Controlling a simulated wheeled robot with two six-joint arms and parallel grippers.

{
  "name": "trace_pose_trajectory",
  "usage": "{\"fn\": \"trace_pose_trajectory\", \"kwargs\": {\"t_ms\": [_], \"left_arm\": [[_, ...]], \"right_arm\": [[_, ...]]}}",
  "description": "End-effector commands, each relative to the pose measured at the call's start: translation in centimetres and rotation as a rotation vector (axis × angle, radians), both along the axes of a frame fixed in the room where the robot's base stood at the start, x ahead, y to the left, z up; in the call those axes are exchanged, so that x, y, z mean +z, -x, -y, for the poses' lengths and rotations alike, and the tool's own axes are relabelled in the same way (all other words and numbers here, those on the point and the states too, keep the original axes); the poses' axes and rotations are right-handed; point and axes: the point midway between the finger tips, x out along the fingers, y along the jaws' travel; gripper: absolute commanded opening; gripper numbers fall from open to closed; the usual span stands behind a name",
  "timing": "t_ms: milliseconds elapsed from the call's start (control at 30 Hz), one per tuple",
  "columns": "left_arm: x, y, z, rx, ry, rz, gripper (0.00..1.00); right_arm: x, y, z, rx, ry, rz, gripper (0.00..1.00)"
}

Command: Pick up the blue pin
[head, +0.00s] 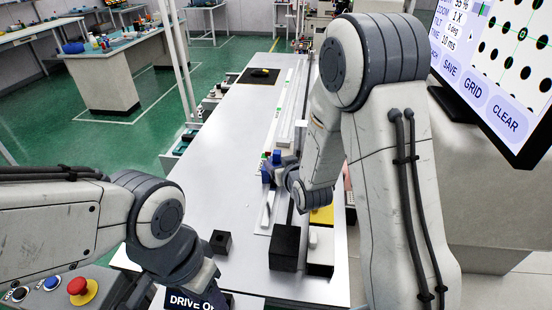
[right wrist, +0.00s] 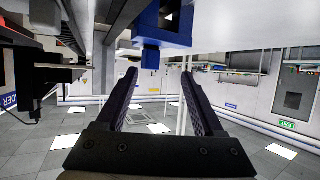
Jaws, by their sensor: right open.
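A small blue piece (head: 277,155), which looks like the blue pin, stands at the fixture on the long grey table, right by my right gripper (head: 273,172). In the right wrist view a blue block (right wrist: 165,25) with a narrower blue end (right wrist: 150,58) shows above and between the fingertips. I cannot tell how far ahead of them it is. My right gripper (right wrist: 159,73) is open, with nothing between its fingers. My left arm comes in at the lower left; its gripper end (head: 203,279) is dark and its fingers cannot be made out.
A black block (head: 285,247), a white block (head: 320,250) and a small dark cube (head: 221,242) sit on the near table (head: 215,180). A yellow piece (head: 322,214) lies behind them. A monitor (head: 490,70) stands at the right. The table's left middle is clear.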

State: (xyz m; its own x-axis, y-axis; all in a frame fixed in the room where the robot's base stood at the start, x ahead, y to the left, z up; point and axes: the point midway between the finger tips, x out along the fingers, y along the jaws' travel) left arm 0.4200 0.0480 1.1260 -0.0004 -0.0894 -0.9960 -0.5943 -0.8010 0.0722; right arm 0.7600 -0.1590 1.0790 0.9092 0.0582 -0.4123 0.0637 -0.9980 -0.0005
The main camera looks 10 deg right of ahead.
Motion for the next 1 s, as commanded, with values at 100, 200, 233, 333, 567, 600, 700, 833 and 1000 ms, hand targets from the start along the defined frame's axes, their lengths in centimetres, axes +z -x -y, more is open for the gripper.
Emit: {"fn": "trace_pose_trajectory", "kwargs": {"t_ms": [100, 200, 233, 333, 567, 600, 700, 833, 1000], "left_arm": [[0.3, 0.0, 0.0, 0.000, 0.000, 0.000, 0.50], [0.9, 0.0, 0.0, 0.000, 0.000, 0.000, 0.50], [1.0, 0.0, 0.0, 0.000, 0.000, 0.000, 0.50], [1.4, 0.0, 0.0, 0.001, 0.000, 0.000, 0.50], [2.1, 0.0, 0.0, 0.001, 0.000, 0.000, 0.50], [2.5, 0.0, 0.0, 0.001, 0.000, 0.000, 0.50], [3.6, 0.0, 0.0, 0.002, 0.000, 0.000, 0.50], [4.3, 0.0, 0.0, 0.002, 0.000, 0.000, 0.50], [4.5, 0.0, 0.0, 0.002, 0.000, 0.000, 0.50]], "right_arm": [[-0.2, -1.0, 0.7, -0.013, -0.001, 0.028, 0.69], [-0.6, -2.4, 0.7, -0.013, -0.002, 0.033, 0.69], [-0.8, -2.9, 0.6, -0.013, -0.002, 0.032, 0.69], [-1.3, -4.2, 0.5, -0.012, -0.002, 0.032, 0.69], [-1.8, -5.8, 0.6, -0.012, -0.002, 0.031, 0.69], [-1.9, -6.2, 0.7, -0.012, -0.002, 0.031, 0.69], [-2.1, -7.6, 1.0, -0.012, -0.002, 0.031, 0.69], [-2.9, -9.2, 1.0, -0.011, -0.001, 0.031, 0.69], [-3.5, -10.2, 0.9, -0.012, -0.001, 0.031, 0.69]]}}
